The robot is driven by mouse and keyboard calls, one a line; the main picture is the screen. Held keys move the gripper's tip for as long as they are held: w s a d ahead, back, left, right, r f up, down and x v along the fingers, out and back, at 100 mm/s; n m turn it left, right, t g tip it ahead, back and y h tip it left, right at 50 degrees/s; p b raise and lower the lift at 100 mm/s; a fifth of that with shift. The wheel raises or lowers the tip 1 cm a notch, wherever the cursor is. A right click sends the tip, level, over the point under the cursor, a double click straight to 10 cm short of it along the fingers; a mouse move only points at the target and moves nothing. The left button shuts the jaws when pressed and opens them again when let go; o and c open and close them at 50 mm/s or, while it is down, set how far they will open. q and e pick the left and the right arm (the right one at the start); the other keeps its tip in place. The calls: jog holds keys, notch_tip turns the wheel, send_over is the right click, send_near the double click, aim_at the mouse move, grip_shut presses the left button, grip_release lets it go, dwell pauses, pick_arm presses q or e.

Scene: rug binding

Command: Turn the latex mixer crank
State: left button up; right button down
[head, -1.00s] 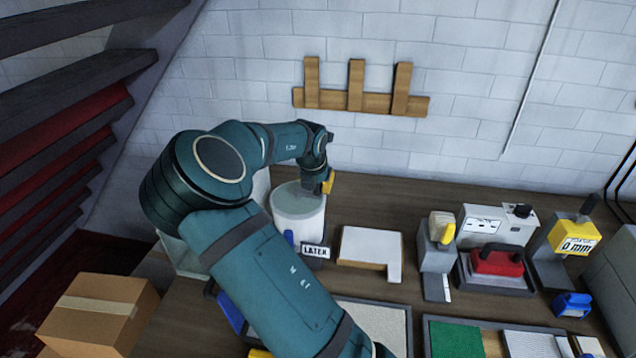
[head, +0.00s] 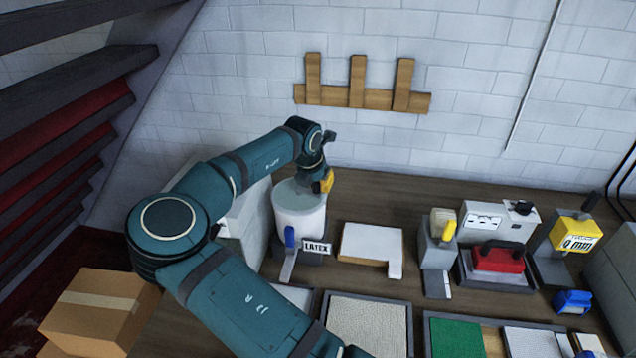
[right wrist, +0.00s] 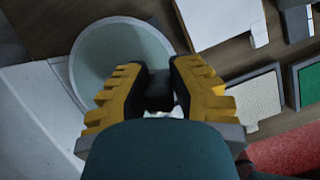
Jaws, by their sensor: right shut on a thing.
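The latex mixer is a white drum (head: 299,212) on a dark base, with a "LATEX" label (head: 316,247) at its front right. Its round grey-green top (right wrist: 112,62) shows in the right wrist view. My right gripper (head: 325,183) is at the right edge of the drum's top. In the right wrist view its yellow-backed fingers (right wrist: 159,90) are shut on a small dark piece between them, seemingly the crank's knob. The rest of the crank is hidden by the fingers or too unclear to tell. My left gripper is not in view.
A blue-handled tool (head: 290,238) is at the drum's front. A white block (head: 371,243) lies to the right, with a red-handled device (head: 497,258) farther right. Framed textured panels (head: 368,325) lie nearer. A cardboard box (head: 98,308) stands at lower left.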

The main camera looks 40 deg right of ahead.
jog(key=shift+f, duration=0.1)
jog(key=c, duration=0.8)
grip_release()
jog(key=v, duration=1.2)
